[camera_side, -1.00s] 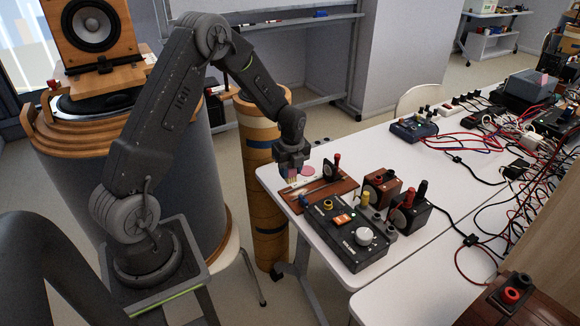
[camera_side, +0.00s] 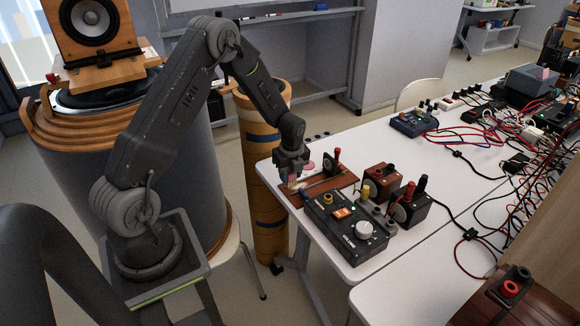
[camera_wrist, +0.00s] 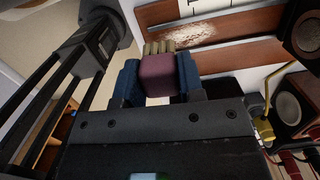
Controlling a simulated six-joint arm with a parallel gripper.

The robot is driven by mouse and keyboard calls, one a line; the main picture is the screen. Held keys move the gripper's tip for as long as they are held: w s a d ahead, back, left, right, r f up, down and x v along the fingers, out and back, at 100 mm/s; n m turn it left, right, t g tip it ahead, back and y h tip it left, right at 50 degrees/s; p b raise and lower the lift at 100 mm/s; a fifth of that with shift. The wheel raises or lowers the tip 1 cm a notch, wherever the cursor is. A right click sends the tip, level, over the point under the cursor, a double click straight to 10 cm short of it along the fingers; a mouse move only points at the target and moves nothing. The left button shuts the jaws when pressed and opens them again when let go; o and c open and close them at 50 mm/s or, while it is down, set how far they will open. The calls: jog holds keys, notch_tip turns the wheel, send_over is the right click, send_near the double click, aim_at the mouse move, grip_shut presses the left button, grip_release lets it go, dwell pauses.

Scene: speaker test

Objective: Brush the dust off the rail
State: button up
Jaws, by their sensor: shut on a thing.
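My gripper (camera_side: 291,172) is shut on a small brush over the left end of the brown board with the rail (camera_side: 342,182). In the wrist view my gripper's blue fingers (camera_wrist: 158,84) clamp the sides of the brush's dull pink block (camera_wrist: 157,72). Its tan bristles (camera_wrist: 158,47) point away toward the board. A pale speckled patch of dust (camera_wrist: 195,34) lies on the brown surface just beyond and right of the bristles. In the side view the brush (camera_side: 292,184) is small, and whether the bristles touch the board is unclear.
A black control box (camera_side: 345,229) with a white knob stands in front of the board. Small speaker boxes (camera_side: 381,184) and terminal posts stand to its right. A blue device (camera_side: 413,123) and tangled cables (camera_side: 530,160) lie farther right. Bare white tabletop (camera_side: 365,145) shows behind the board.

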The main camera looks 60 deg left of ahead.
aim_at(290, 181)
notch_tip(290, 181, down, 3)
jog(key=shift+w+f, duration=0.15)
jog(key=shift+w, duration=1)
jog(key=shift+c, duration=0.4)
jog(key=shift+w, duration=2.6)
jog(key=shift+s, duration=3.7)
jog(key=shift+r, duration=4.15)
